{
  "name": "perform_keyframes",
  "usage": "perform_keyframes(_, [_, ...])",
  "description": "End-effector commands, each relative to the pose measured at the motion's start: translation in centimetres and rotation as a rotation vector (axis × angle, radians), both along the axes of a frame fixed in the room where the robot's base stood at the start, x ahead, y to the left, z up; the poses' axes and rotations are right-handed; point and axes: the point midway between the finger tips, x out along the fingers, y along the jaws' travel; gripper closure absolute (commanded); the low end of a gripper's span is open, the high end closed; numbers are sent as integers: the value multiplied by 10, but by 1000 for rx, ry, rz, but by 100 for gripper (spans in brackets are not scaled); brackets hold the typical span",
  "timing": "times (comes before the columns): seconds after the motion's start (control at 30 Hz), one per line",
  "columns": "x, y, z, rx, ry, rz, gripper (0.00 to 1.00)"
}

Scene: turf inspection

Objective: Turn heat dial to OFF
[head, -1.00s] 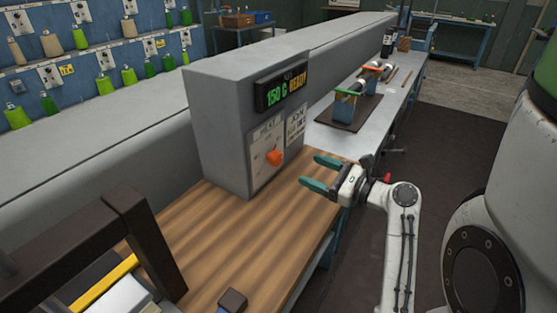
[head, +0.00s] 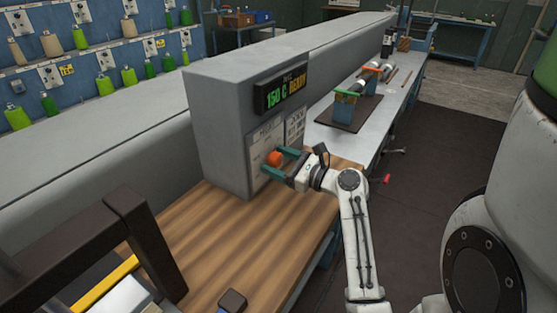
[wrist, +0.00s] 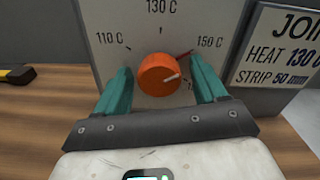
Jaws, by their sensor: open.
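The orange heat dial (head: 274,158) is on the front panel of a grey control box (head: 215,130). In the wrist view the dial (wrist: 158,74) has a pale pointer line aimed right and slightly up, below the 150 C mark. My gripper (head: 275,163) is open, with one green finger on each side of the dial. In the wrist view the gripper (wrist: 160,85) shows a gap between each finger and the dial. The box display (head: 283,90) reads 150 C READY. An OFF mark is not readable; the lower dial face is partly hidden by the right finger.
A wooden bench top (head: 220,235) lies below the box. A dark frame (head: 145,240) with a yellow bar stands at the front left. A sign reading HEAT 130 C (wrist: 285,48) is right of the dial.

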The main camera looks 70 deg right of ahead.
Motion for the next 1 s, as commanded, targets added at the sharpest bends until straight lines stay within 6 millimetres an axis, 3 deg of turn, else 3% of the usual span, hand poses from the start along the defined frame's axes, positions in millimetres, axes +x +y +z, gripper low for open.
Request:
perform_keyframes(0.23, [1,0,0,0,1,0,30])
perform_keyframes(0.77, [0,0,0,0,1,0,81])
perform_keyframes(1.0, [0,0,0,-14,4,0,82])
